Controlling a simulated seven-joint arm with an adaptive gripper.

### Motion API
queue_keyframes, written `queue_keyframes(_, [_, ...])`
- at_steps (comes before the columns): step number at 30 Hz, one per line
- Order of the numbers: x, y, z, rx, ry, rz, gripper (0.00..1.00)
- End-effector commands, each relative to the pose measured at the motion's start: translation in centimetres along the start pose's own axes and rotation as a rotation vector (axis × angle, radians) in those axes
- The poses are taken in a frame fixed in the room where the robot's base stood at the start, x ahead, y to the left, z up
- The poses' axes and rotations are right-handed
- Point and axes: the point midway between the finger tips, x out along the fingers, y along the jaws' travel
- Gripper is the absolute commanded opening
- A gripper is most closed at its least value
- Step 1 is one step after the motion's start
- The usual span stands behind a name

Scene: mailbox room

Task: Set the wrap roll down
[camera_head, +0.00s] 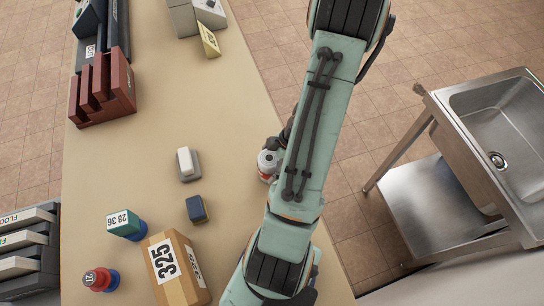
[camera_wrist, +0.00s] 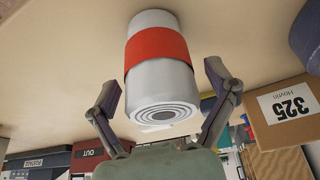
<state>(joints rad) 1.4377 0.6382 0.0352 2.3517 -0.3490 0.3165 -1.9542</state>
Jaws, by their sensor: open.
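The wrap roll (camera_head: 267,167) stands upright on the tan table, close beside my arm in the head view. In the wrist view the wrap roll (camera_wrist: 155,72) is white with a red band, and its ringed end faces the camera. My gripper (camera_wrist: 161,84) is open, with one finger on each side of the roll. Gaps show between both fingers and the roll, so neither appears to touch it. In the head view my arm hides most of the gripper and part of the roll.
A white block on a grey base (camera_head: 187,163) and a dark blue block (camera_head: 197,209) lie left of the roll. A carton marked 325 (camera_head: 178,270) stands nearer the front. A steel sink (camera_head: 500,125) is beyond the table's right edge. The table's middle is largely clear.

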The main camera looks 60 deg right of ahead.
Motion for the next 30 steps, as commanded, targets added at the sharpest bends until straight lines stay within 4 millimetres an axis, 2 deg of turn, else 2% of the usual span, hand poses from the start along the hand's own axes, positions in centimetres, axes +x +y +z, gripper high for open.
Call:
queue_keyframes(5, [-2.4, 0.1, 0.1, 0.001, -0.004, 0.005, 0.85])
queue_keyframes(12, [-8.0, 0.1, 0.0, 0.000, -0.004, 0.006, 0.85])
queue_keyframes(18, [-11.2, 0.1, 0.0, 0.000, -0.002, 0.004, 0.85])
queue_keyframes(23, [-12.1, 0.0, 0.0, 0.000, -0.001, 0.001, 0.85])
queue_keyframes(30, [-12.1, 0.0, -0.5, 0.003, -0.004, -0.006, 0.85])
